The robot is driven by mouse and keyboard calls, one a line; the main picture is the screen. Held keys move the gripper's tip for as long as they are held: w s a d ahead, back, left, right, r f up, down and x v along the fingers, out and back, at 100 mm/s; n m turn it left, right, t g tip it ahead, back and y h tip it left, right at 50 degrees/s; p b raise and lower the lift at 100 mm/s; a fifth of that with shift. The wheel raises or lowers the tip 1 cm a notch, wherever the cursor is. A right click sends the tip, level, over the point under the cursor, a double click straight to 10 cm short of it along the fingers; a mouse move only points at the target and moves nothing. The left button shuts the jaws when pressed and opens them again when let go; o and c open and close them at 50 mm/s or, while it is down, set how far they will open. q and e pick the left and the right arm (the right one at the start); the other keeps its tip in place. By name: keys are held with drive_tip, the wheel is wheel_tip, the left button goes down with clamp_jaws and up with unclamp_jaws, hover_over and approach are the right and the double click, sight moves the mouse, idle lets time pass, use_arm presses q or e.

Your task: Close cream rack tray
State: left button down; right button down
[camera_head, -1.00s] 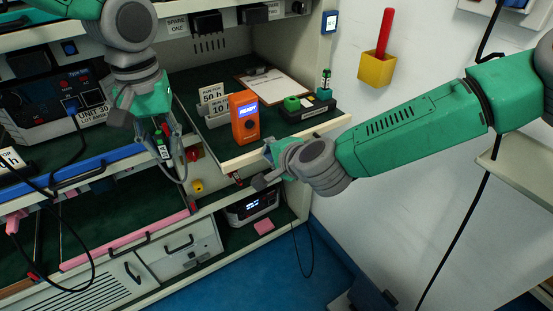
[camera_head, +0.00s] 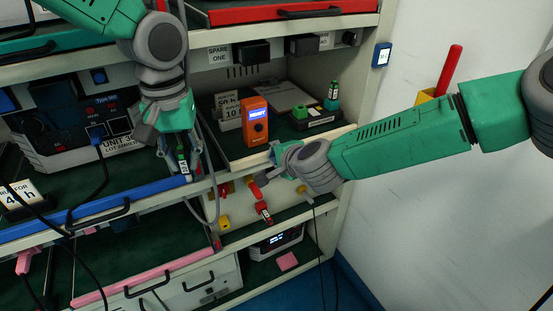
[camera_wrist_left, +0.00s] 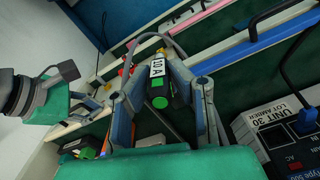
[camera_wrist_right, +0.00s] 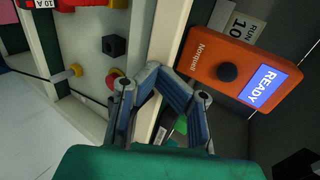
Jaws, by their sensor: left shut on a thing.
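The cream rack tray (camera_head: 340,133) is the shelf with a dark green floor and cream front edge, right of centre in the head view. Its edge looks nearly in line with the rack; any remaining gap is unclear. My right gripper (camera_head: 270,174) is at that front edge; in the right wrist view its fingers (camera_wrist_right: 155,70) meet at the tips by the cream edge, with nothing visible between them. My left gripper (camera_head: 180,150) is shut on a black plug with a green end, labelled 10 A (camera_wrist_left: 160,85), in front of the blue-edged tray.
On the cream tray stand an orange meter (camera_head: 255,121) reading READY, number cards and a black-and-green block (camera_head: 314,117). Below are red and yellow connectors (camera_head: 264,211). The blue-edged tray (camera_head: 100,213) and loose black cables are left. A wall holder with a red rod (camera_head: 451,70) is right.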

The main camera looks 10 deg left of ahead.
use_arm(q)
drive_tip(key=shift+w+a, duration=0.1)
drive_tip(key=shift+w, duration=0.15)
use_arm(e)
drive_tip(key=shift+w+a+r, duration=0.1)
drive_tip(key=shift+w+a, duration=0.25)
drive_tip(key=shift+w, duration=0.3)
